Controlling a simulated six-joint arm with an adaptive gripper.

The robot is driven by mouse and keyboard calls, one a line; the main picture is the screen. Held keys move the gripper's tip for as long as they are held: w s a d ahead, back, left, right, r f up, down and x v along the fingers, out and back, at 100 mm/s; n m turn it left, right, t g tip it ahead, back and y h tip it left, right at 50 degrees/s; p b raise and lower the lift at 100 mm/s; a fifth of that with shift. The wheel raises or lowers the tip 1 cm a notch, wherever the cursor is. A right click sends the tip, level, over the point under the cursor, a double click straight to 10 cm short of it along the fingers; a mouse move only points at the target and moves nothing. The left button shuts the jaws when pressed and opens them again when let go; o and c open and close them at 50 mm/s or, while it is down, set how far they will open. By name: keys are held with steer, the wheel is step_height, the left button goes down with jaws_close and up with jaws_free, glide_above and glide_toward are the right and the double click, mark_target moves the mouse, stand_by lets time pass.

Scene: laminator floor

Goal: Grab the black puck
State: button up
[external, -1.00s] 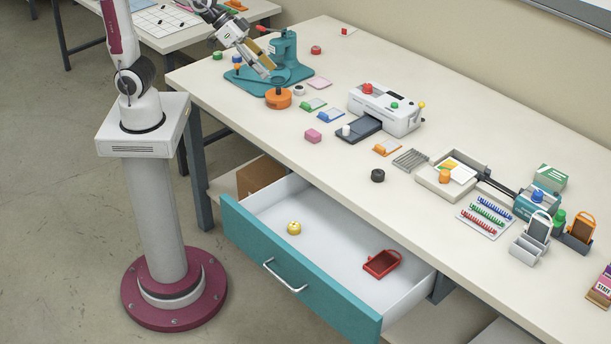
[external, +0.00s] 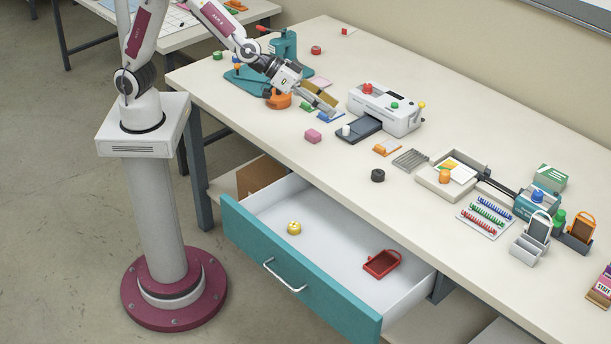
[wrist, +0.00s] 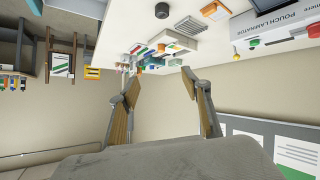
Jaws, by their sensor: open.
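The black puck (external: 377,175) lies on the bench top near its front edge, in front of the laminator, in the external view. It also shows in the wrist view (wrist: 161,11) at the top of the picture, on the white bench surface. My gripper (external: 331,106) is above the bench to the left of the laminator, up and to the left of the puck in the external view and apart from it. In the wrist view its two wood-coloured fingers (wrist: 167,84) are spread with nothing between them.
The laminator (external: 388,108) stands right of my gripper. Below the bench edge, an open drawer (external: 350,235) holds a yellow puck (external: 294,228) and a red tray (external: 382,263).

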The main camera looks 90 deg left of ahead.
steer(key=w+d+f+t+y, duration=0.1)
steer(key=w+d+f+y, duration=0.15)
steer(key=w+f, duration=0.45)
steer(key=n+y, duration=0.1)
steer(key=y, duration=0.1)
glide_toward(376, 172)
steer(key=shift+w+a+t, duration=0.15)
steer(key=shift+w+t, duration=0.15)
steer(key=shift+w, duration=0.1)
steer(key=shift+f+y, duration=0.25)
steer(key=shift+f, duration=0.4)
steer(key=shift+x, duration=1.25)
steer(key=shift+d+x, duration=0.15)
steer(key=shift+x, duration=1.15)
steer(key=shift+d+x, duration=0.15)
steer(key=shift+x, duration=1.15)
steer(key=shift+w+r, duration=0.1)
steer(key=shift+w, duration=0.05)
steer(key=c, duration=1.1)
